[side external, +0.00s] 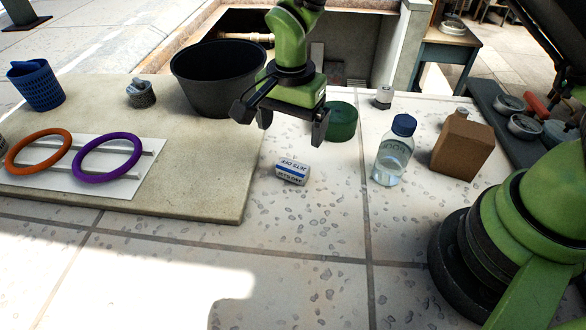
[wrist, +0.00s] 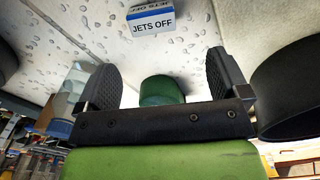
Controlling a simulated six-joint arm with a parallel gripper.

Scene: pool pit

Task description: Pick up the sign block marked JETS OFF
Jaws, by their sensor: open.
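The sign block marked JETS OFF (side external: 292,171) is a small white block with a blue band, lying on the pale tiles just right of the raised slab. My gripper (side external: 281,127) is open and empty, above the block and a little behind it in the side view. In the wrist view the block (wrist: 151,19) shows at the top, beyond the open fingers (wrist: 163,80), with its lettering readable. Nothing is between the fingers and the block.
A green round container (side external: 342,121) stands close behind my gripper. A large dark bowl (side external: 217,82) and rings (side external: 107,156) are left. Tiles in front are clear.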

